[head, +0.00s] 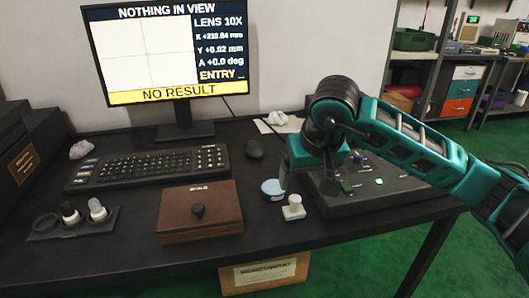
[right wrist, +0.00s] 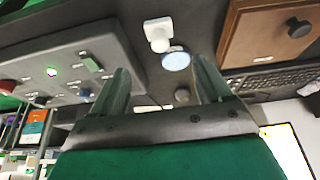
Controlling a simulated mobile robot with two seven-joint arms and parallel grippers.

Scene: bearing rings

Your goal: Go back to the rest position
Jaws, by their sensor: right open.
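My right arm comes in from the right in the head view, and its teal gripper (head: 285,178) points down over the desk, beside the control box. In the right wrist view the two fingers of the right gripper (right wrist: 160,82) stand apart with nothing between them. A pale blue disc (head: 272,187) and a small white block with a round top (head: 293,208) are on the desk near the gripper. They also show beyond the fingertips in the right wrist view as the disc (right wrist: 176,60) and the white block (right wrist: 158,33). My left gripper is not in view.
A brown box with a knob (head: 200,212) lies left of the gripper. The control box (head: 375,190) with a green light is right of it. A keyboard (head: 150,167), a monitor (head: 170,50) reading "NO RESULT" and a dark tray (head: 72,228) with small parts are further left.

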